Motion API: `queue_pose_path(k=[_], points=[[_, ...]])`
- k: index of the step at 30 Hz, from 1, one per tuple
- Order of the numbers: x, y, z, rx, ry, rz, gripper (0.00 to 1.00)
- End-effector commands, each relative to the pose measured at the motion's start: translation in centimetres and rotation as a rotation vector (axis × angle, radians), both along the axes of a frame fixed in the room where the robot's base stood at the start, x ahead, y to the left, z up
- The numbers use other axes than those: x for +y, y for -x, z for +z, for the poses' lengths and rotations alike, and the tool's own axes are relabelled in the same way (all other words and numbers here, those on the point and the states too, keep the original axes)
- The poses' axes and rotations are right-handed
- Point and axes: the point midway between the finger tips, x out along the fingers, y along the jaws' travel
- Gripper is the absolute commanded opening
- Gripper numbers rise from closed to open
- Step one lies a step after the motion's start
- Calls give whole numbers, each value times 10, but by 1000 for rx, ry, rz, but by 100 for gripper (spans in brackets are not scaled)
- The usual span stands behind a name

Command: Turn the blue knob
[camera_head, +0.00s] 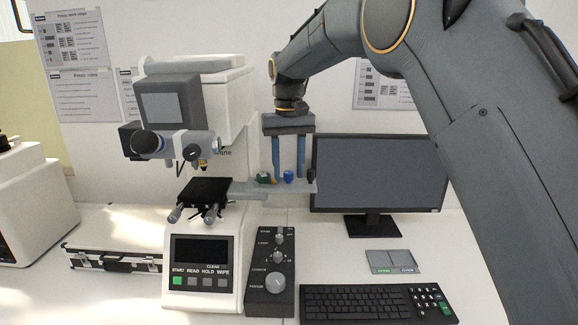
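A small blue knob (288,176) stands on a thin grey shelf (245,189) that reaches right from the hardness tester (223,110). My gripper (288,168) points straight down above the shelf. Its two blue-grey fingers are parallel and apart, with a clear gap between them. In this view the knob shows between the fingertips, one on each side. I cannot tell from this one view how the fingertips line up with it in depth, and no contact is visible.
Small green and orange items (265,178) sit left of the knob; a dark piece (311,176) stands right. A monitor (378,172) is behind right. A dark control box (270,273) and keyboard (376,303) lie in front. The tester's stage (205,190) is left.

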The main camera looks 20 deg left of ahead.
Motion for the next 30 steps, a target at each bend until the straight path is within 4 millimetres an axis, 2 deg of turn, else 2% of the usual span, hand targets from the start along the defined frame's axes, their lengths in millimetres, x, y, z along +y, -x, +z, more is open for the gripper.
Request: queue_pose_path(k=[5,12,23,30], points=[[0,0,0,0,0,-1,39],[-1,-1,0,0,0,-1,1],[-1,-1,1,0,0,-51,0],[-1,-1,2,0,0,-202,0]])
